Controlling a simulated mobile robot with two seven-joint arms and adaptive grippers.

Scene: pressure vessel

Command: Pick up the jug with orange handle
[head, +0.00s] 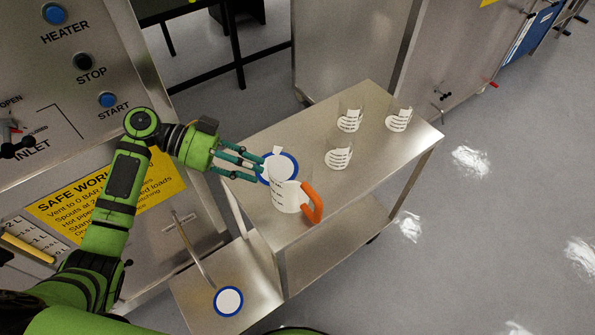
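The jug with the orange handle (286,197) stands upright on the near left end of a steel table (381,171). It is whitish with small print, and its orange handle (313,203) faces right. A blue-rimmed white disc (270,167) shows just behind it and is partly hidden. My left gripper (262,166) comes in from the left at the jug's upper left side. Its teal fingers are spread apart, with a visible gap between them, and hold nothing that I can see. Whether a fingertip touches the jug, I cannot tell. My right gripper is not in view.
Several clear labelled beakers (339,155) stand further back on the table. A lower steel platform (255,290) with a blue-ringed white disc (228,301) is at the front. A control panel (70,75) with buttons rises on the left. Grey floor is open on the right.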

